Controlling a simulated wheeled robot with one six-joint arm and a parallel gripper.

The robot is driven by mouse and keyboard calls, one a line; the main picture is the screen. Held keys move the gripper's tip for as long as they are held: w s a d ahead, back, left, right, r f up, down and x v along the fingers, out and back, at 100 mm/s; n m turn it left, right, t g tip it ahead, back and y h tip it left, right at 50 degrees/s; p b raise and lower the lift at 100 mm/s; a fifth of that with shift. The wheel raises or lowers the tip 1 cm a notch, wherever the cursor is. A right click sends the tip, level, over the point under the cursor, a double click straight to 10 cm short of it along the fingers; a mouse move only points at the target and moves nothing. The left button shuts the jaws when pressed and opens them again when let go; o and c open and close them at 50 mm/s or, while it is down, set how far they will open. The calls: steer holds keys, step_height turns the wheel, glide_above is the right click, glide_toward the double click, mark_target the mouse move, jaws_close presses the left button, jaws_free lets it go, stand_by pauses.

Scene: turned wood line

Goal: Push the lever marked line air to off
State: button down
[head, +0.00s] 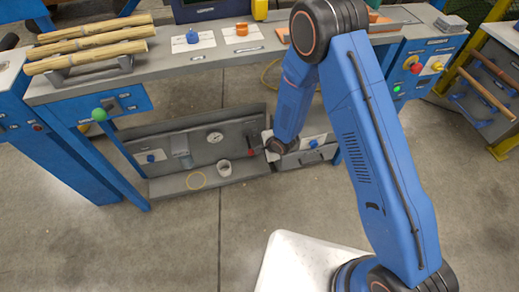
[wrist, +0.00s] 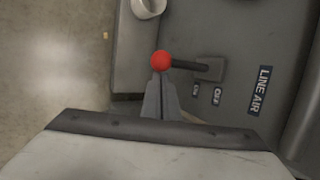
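The line air lever has a red ball knob (wrist: 161,60) on a dark stem, which runs right to a grey bracket (wrist: 210,69) on the grey panel. In the wrist view, the small ON and OFF labels (wrist: 206,93) and the LINE AIR plate (wrist: 260,90) lie below and right of the stem. The stem's exact setting is hard to tell. My gripper (wrist: 161,80) appears shut and empty, its fingertips just below the red knob; whether they touch it I cannot tell. In the head view, my gripper (head: 272,146) is at the low panel, and my arm hides part of it.
The low panel carries a gauge (head: 214,137) and a blue knob (head: 151,157). A cup (head: 225,168) and a yellow ring (head: 195,180) rest on its ledge. The workbench (head: 190,66) overhangs behind, with a green ball handle (head: 99,115) at left. Floor in front is clear.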

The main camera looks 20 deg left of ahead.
step_height(320, 180, up, 6)
steer(key=w+a, duration=0.1)
steer(key=shift+w, duration=0.3)
stand_by(0.3)
steer(key=shift+r, duration=0.2)
stand_by(1.2)
steer(key=shift+r, duration=0.65)
steer(key=shift+r, duration=0.1)
